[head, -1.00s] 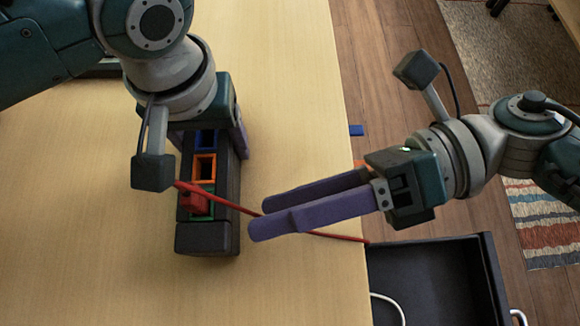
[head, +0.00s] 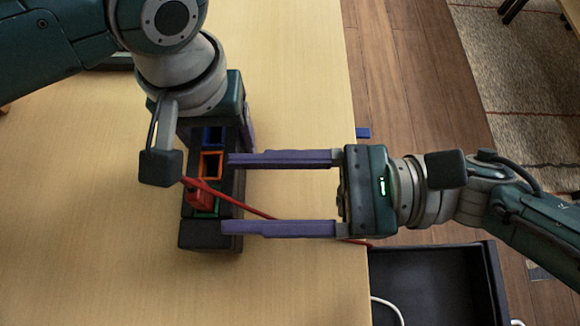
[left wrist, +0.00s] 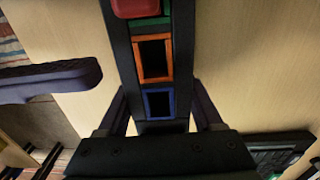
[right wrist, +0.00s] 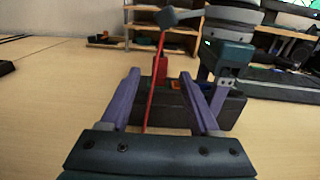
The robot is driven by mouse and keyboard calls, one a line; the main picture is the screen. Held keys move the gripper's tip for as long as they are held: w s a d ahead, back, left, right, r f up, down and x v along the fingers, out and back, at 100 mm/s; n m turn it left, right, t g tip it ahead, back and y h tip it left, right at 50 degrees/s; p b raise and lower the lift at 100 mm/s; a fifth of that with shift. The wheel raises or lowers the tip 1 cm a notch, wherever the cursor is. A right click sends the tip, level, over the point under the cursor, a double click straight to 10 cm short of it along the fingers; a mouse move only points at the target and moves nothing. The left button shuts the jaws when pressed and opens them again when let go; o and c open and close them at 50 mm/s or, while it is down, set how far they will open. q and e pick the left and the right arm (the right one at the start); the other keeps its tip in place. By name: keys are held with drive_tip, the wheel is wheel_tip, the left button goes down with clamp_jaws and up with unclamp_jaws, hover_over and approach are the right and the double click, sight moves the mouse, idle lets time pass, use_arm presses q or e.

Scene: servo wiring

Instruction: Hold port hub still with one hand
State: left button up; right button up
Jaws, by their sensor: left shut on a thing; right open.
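The port hub (head: 208,238) is a long black block on the wooden table, with blue (head: 214,135), orange (head: 211,164) and green framed ports in a row. A red plug (head: 200,197) sits at the green port, and a red cable runs from it to the right. My left gripper (left wrist: 160,115) is shut on the hub's far end, one finger on each side. My right gripper (head: 226,193) is open, its purple fingers level and spread, tips at the hub's right side. In the right wrist view the hub (right wrist: 165,108) lies between and beyond those fingers.
A dark open drawer or tray (head: 430,285) with a white cable is at the table's right edge. A small blue item (head: 362,133) shows at that edge. The table left of the hub is clear. A keyboard (left wrist: 270,155) shows in the left wrist view.

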drive_tip(key=a, duration=0.8)
drive_tip(key=shift+w+a, duration=0.15)
drive_tip(key=shift+a, duration=0.1)
drive_tip(key=shift+c, duration=0.2)
clamp_jaws()
idle(0.4)
